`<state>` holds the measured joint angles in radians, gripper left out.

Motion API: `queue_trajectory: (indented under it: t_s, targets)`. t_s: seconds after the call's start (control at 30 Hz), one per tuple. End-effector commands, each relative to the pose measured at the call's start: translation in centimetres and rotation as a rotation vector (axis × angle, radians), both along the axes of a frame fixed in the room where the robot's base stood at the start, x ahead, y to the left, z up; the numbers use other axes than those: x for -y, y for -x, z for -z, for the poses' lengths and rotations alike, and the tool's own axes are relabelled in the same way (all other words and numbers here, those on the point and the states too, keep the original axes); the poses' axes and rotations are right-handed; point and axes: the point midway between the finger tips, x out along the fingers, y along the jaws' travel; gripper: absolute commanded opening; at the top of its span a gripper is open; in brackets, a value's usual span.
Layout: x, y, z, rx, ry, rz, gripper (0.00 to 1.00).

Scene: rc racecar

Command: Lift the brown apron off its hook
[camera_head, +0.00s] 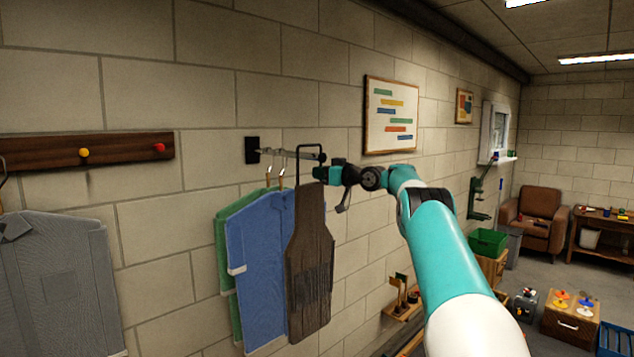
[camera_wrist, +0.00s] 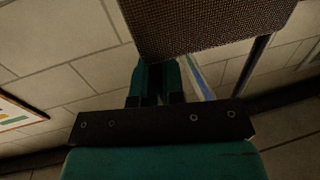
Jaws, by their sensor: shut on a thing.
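The brown apron (camera_head: 310,262) hangs upright in the head view, its black neck loop (camera_head: 297,165) up around the outer end of the metal wall rail (camera_head: 300,156). The loop's top shows slightly above the rail; I cannot tell whether it touches. My gripper (camera_head: 322,174) is at the apron's top right edge, shut on it. In the wrist view the brown woven cloth (camera_wrist: 205,25) fills the top, and my teal fingers (camera_wrist: 155,78) run up to its lower edge. The exact grip is hidden.
Blue (camera_head: 262,265) and green (camera_head: 224,250) shirts hang on the same rail, just left of the apron. A grey shirt (camera_head: 58,280) hangs farther left under a wooden peg board (camera_head: 115,151). A framed chart (camera_head: 390,115) is on the wall, right of the rail.

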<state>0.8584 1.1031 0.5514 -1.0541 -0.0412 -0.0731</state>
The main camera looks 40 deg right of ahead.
Motion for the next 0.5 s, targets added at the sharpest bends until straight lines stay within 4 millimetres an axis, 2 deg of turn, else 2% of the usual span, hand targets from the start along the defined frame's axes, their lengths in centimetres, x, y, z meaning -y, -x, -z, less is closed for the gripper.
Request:
queue_trajectory:
  t_s: [0.27,0.5]
  targets:
    - [0.7,3.7,0.6,0.002,0.001,0.002,0.00]
    - [1.8,9.5,0.7,0.004,0.002,0.003,0.00]
